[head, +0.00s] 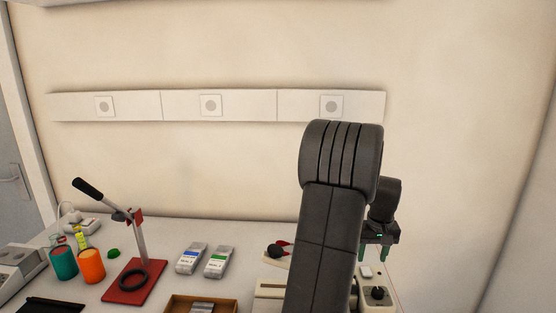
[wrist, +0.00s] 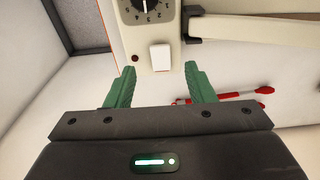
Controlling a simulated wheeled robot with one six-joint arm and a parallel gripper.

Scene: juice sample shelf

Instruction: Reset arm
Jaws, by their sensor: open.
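My gripper (head: 376,254) is at the right end of the table in the head view, behind and to the right of my dark arm. It points down beside a cream device with a black dial (head: 378,293). In the wrist view my gripper (wrist: 158,84) shows two green fingers spread apart with nothing between them. Past the fingertips are the device's white switch (wrist: 160,57) and its dial (wrist: 150,12). My arm hides part of the table and the device.
A red press stand (head: 130,281) with a lever, a green cup (head: 64,263), an orange cup (head: 92,267) and two grey packs (head: 192,259) stand on the table. A brown tray (head: 178,304) is at the front. A red-handled tool (wrist: 232,97) lies near my gripper.

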